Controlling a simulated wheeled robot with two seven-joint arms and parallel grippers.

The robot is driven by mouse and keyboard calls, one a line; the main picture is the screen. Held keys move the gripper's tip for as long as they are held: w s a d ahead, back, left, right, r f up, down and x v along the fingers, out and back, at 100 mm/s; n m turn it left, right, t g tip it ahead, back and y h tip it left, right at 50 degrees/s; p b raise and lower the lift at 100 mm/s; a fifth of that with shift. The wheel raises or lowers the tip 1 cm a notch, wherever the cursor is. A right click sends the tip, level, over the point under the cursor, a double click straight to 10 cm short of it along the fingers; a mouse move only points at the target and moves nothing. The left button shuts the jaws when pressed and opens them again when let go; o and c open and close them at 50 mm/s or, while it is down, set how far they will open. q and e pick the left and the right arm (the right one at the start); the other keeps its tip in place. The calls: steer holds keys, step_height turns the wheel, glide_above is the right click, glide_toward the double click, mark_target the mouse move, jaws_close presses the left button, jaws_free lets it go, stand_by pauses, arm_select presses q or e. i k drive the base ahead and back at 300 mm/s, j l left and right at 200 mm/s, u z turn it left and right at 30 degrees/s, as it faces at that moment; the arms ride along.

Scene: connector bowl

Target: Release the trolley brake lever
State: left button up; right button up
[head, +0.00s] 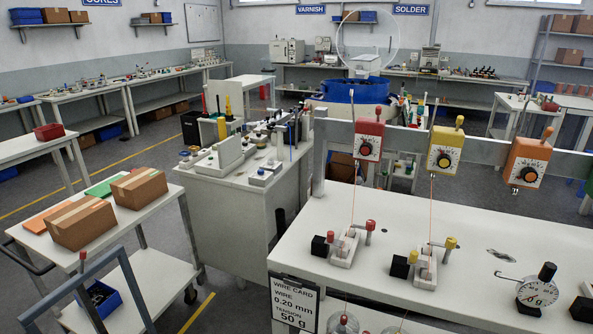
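A white two-shelf trolley (150,218) stands at the left of the head view, with a dark handle (35,264) at its left end. A thin upright lever with a red knob (82,256) shows at its near side, behind a blue-grey bar frame (92,272). This may be the brake lever; its lower end is hidden and I cannot tell whether it is set. A black caster wheel (190,294) shows below the trolley's right side. Neither of my grippers is in view.
Cardboard boxes (82,222) and a green flat item (104,187) lie on the trolley, and a blue bin (101,301) sits on its lower shelf. A white workbench (460,230) with wire tensioners fills the right. A cluttered cabinet (230,205) stands behind the trolley.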

mark_target(83, 253)
steer(key=k+j+u, duration=0.1)
steer(key=u, duration=1.15)
